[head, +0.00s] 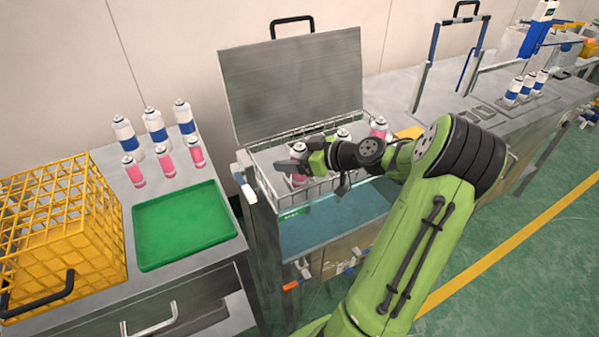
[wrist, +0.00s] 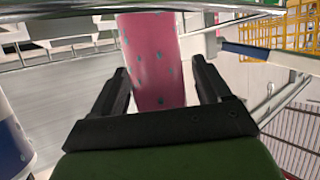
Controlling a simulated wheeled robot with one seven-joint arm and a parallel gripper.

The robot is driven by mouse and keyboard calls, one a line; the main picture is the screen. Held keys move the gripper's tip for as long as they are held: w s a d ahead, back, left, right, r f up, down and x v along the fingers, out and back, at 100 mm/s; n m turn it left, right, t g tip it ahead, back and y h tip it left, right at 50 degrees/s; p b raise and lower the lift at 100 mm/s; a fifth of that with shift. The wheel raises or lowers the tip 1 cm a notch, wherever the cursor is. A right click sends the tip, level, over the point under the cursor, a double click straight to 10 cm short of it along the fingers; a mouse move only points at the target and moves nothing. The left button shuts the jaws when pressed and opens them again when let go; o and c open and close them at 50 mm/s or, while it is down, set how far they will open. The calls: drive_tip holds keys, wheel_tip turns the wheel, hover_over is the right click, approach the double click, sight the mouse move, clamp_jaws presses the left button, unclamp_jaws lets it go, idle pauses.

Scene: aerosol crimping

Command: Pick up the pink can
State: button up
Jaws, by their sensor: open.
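In the head view, a pink can (head: 298,180) stands in the wire basket of the open metal tank, mostly hidden under my gripper (head: 292,158). In the wrist view, a pink can with teal spots (wrist: 152,62) lies between the two black fingers of my gripper (wrist: 161,68). The fingers are open, with a visible gap on the right side; whether the left finger touches the can is unclear. Another pink can (head: 378,128) stands at the basket's right end. A white can top (head: 343,134) shows between them.
The tank's raised lid (head: 292,85) stands behind the basket. On the left table are a green tray (head: 185,225), a yellow crate (head: 60,225), several pink and blue-white cans (head: 165,163). A blue-white can (wrist: 10,140) is close at left in the wrist view.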

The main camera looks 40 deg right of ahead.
drive_tip(key=c, duration=1.1)
